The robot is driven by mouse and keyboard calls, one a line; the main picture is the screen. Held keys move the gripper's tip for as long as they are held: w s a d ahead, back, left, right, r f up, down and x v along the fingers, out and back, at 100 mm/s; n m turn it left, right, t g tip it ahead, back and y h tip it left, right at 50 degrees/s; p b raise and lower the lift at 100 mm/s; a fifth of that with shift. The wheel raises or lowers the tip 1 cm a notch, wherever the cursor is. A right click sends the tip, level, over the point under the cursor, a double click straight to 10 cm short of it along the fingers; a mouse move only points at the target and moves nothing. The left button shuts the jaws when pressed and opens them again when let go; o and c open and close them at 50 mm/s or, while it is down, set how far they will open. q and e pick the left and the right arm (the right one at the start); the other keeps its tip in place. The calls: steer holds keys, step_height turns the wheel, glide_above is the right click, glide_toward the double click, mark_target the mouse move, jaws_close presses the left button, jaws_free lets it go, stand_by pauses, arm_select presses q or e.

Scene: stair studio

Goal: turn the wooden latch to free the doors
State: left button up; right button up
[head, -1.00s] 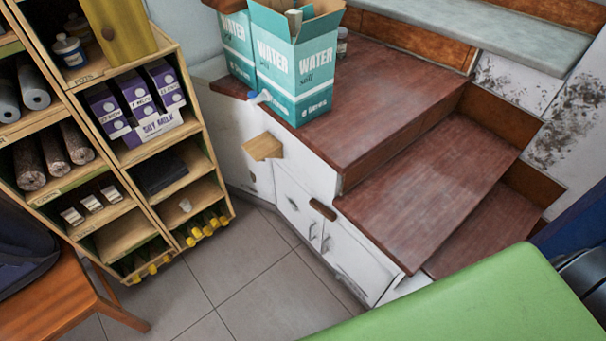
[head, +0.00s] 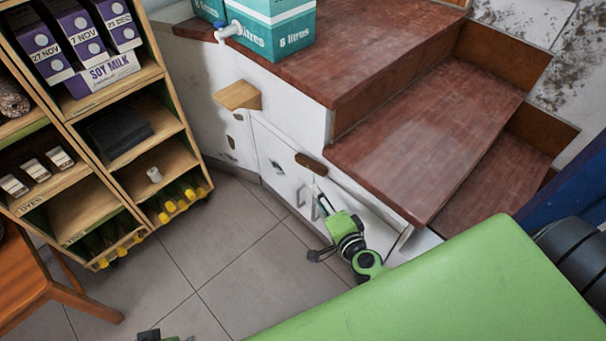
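The wooden latch (head: 311,163) is a short dark brown bar at the top of the white cabinet doors (head: 279,167) under the stairs. It lies across the upper edge where the doors meet, and the doors look shut. My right gripper (head: 322,202) is in front of the doors, just below the latch and beside the door handles. It looks apart from the latch, and its fingers are too small to tell open from shut. A small dark part of my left gripper (head: 150,335) shows at the bottom edge; its fingers cannot be made out.
A green surface (head: 440,290) fills the lower right, in front of the stairs. Dark red wooden steps (head: 425,135) rise above the doors. A light wooden block (head: 238,95) juts from the cabinet wall. A shelf unit (head: 166,166) stands left; tiled floor (head: 235,255) between is clear.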

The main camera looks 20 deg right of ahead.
steer(key=r+m+b, duration=0.1)
steer(key=r+m, duration=0.1)
arm_select(q)
steer(key=v, duration=0.5)
arm_select(e)
glide_toward(302, 163)
steer(key=shift+t, duration=0.3)
steer(key=b+x, duration=0.1)
steer(key=x, duration=0.1)
steer(key=b+x, duration=0.1)
steer(key=x, duration=0.2)
steer(key=b+x, duration=0.1)
steer(key=x, duration=0.1)
steer(key=shift+w+f, duration=0.1)
steer(key=shift+f, duration=0.3)
steer(key=shift+x, duration=0.8)
arm_select(q)
steer(key=shift+w+d+f+t+h, duration=0.1)
steer(key=shift+w+d+t, duration=0.15)
steer(key=shift+w+t, duration=0.45)
steer(key=shift+w+d+t+h, duration=0.1)
steer(key=shift+w+d+t, duration=0.15)
steer(key=shift+w, duration=0.9)
steer(key=shift+w+d+f+t+h, duration=0.1)
steer(key=shift+w+d+t, duration=0.1)
steer(key=shift+w+t, duration=0.55)
arm_select(e)
steer(key=shift+w, duration=0.25)
arm_select(q)
steer(key=shift+w, duration=0.15)
